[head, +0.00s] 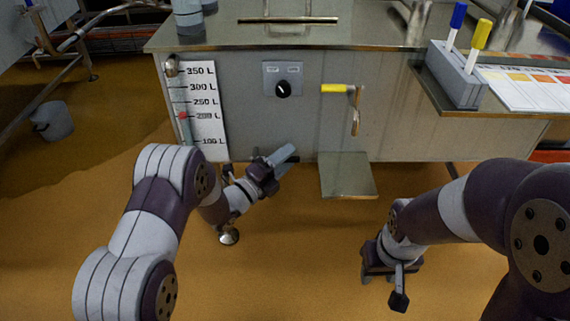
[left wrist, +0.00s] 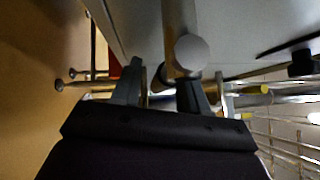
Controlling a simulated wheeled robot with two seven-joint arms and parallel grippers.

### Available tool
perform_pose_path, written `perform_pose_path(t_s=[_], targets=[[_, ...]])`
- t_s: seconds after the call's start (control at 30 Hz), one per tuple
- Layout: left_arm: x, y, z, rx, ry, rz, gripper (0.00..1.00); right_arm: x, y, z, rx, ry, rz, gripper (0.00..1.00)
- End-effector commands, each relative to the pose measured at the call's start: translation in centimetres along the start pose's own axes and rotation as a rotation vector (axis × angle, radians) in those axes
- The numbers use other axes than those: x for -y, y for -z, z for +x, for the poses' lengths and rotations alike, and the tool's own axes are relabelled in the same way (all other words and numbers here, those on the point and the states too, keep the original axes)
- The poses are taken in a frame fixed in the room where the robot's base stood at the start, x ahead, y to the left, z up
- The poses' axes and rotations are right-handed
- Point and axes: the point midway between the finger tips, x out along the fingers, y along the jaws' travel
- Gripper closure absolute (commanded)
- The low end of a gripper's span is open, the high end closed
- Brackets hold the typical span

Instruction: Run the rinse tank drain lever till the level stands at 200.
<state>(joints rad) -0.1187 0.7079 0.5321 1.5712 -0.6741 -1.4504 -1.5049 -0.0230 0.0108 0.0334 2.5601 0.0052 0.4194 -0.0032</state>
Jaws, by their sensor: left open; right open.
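The rinse tank (head: 240,125) has a level scale (head: 205,105) at its left front, with a sight tube (head: 187,132) and a red mark beside 200 L. The tube's lower part looks greenish; the exact level is too small to read. A lever with a yellow grip (head: 335,88) lies level on the front, grip to the left. My left gripper (head: 284,158) is open, low before the tank front, below and left of that lever. In the left wrist view, a round-ended metal bar (left wrist: 190,54) shows between its fingers (left wrist: 160,90); contact is unclear. My right gripper (head: 383,275) is open over the floor.
A black dial (head: 283,89) sits on the panel left of the lever. A flat metal plate (head: 348,182) sticks out below the lever. A side shelf at right carries a marker block (head: 457,78) and a colour chart (head: 530,85). A bucket (head: 52,121) stands far left.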

Motion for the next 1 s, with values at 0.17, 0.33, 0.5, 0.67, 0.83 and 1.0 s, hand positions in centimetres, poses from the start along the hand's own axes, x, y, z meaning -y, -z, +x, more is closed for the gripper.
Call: perform_pose_path(t_s=[0.17,0.33,0.5,0.67,0.83,1.0], targets=[[0.1,0.0,0.3,0.0,0.0,-0.001,0.56,0.0,0.0,0.1,0.0,0.0,0.0,0.57],[0.1,0.0,0.3,0.0,0.0,-0.001,0.76,0.0,0.0,0.1,0.0,0.0,0.0,0.57],[0.0,0.0,0.3,0.0,0.0,0.0,1.0,0.0,0.0,0.1,0.0,0.0,0.0,0.57],[0.0,0.0,0.3,0.001,0.005,-0.006,1.0,0.0,0.0,0.2,0.0,0.0,0.0,0.57],[0.3,0.0,0.3,0.011,0.043,-0.043,1.0,0.0,-0.1,0.6,0.0,0.0,0.0,0.57],[1.0,-0.1,0.3,0.032,0.116,-0.117,1.0,0.0,-0.1,1.3,0.0,0.0,0.0,0.57]])
